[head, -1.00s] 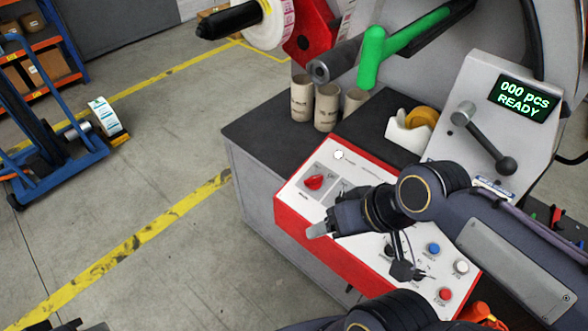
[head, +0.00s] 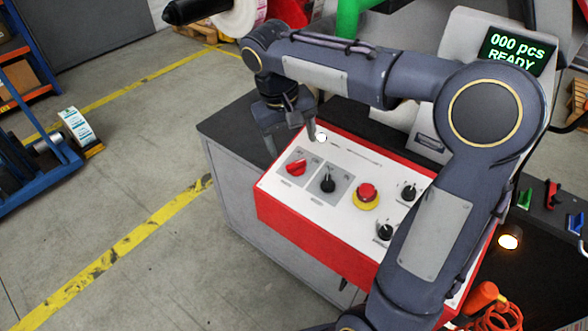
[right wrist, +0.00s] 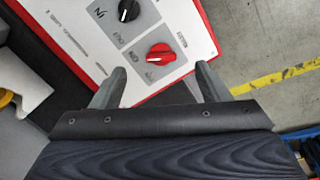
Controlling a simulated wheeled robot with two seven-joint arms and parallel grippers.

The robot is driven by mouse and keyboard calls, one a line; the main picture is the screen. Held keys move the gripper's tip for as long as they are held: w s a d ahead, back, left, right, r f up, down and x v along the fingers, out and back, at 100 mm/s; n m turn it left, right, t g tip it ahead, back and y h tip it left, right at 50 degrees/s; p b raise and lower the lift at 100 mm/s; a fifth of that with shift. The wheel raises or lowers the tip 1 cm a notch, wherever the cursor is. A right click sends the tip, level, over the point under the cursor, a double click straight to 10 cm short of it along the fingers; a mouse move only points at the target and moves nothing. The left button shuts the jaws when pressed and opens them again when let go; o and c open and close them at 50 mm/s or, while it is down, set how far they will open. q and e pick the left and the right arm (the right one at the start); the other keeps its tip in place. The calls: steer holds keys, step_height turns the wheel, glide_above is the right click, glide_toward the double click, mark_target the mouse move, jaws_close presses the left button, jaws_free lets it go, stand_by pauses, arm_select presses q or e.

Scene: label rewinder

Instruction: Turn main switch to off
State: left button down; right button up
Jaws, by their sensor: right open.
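The main switch (head: 296,168) is a red rotary knob on a grey plate at the left end of the white, red-edged control panel (head: 337,151). In the right wrist view the red knob (right wrist: 160,54) lies just beyond and between the fingertips, its bar slightly tilted. My right gripper (head: 290,142) is open and empty, pointing down over the panel's far left edge, apart from the knob. Its two fingers also show in the wrist view (right wrist: 160,74). I cannot read which position the knob marks. My left gripper is not in view.
A black knob (head: 327,184) sits right beside the red one. A red emergency stop on a yellow base (head: 367,195) and black knobs (head: 408,190) lie further right. My right arm covers part of the panel. The display (head: 514,52) reads "000 pcs READY". Open floor lies left.

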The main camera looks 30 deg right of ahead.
mark_target(296, 164)
steer(key=shift+w+f, duration=0.35)
steer(key=shift+w, duration=0.2)
steer(key=shift+w+f, duration=0.35)
steer(key=shift+w, duration=0.2)
steer(key=shift+w+d+f+h, duration=0.1)
steer(key=shift+d+f+h, duration=0.05)
steer(key=shift+f+h, duration=0.15)
steer(key=b+x, duration=0.1)
steer(key=x, duration=0.6)
steer(key=shift+s, duration=0.2)
steer(key=c, duration=1)
